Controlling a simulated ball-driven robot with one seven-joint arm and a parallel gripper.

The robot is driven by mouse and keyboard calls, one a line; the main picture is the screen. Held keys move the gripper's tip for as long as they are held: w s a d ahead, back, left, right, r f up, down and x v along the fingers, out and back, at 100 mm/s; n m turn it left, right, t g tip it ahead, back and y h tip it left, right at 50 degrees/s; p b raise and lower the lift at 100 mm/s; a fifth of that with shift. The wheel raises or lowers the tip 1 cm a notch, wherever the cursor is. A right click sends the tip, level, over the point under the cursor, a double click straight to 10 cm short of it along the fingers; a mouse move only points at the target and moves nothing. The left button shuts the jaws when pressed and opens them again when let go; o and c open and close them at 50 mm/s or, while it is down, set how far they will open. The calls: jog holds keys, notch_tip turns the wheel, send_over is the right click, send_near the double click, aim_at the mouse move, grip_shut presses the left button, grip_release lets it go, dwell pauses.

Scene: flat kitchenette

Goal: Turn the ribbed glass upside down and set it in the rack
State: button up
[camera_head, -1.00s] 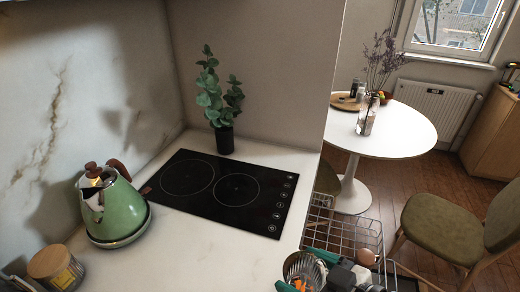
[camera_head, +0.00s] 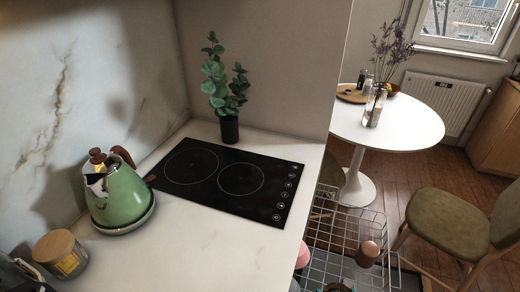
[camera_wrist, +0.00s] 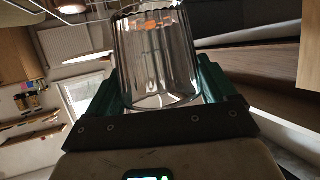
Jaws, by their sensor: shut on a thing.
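The ribbed glass (camera_wrist: 155,50) is clear and fluted, and fills the middle of the wrist view. My gripper (camera_wrist: 163,88) is shut on it, with one green finger on each side. Orange shapes show through the glass. Which way up it is in the room I cannot tell. The rack (camera_head: 340,238) is a wire rack low at the right of the counter in the head view. The glass does not show clearly in the head view; only a small dark part of my gripper or arm shows at the bottom edge.
A brownish cup (camera_head: 368,253) stands in the rack, and a pink item (camera_head: 302,256) is at its left edge. The counter (camera_head: 215,235) holds a green kettle (camera_head: 120,195), a lidded jar (camera_head: 60,254), a black hob (camera_head: 225,182) and a plant (camera_head: 226,95). A chair (camera_head: 450,215) stands to the right.

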jog(key=m+p, duration=0.2)
jog(key=m, duration=0.1)
jog(key=m+p, duration=0.1)
jog(key=shift+r+m, duration=0.3)
jog(key=m+p, duration=0.1)
jog(key=m, duration=0.2)
jog(key=shift+f, duration=0.1)
jog(key=shift+f+m, duration=0.25)
jog(key=shift+m, duration=0.35)
jog(key=shift+r+m+p, duration=0.2)
jog(key=shift+m+p, duration=0.3)
jog(key=shift+p, duration=0.15)
jog(key=m, duration=0.3)
jog(key=shift+f+m, duration=0.2)
jog(key=shift+m, duration=0.1)
jog(key=m, duration=0.4)
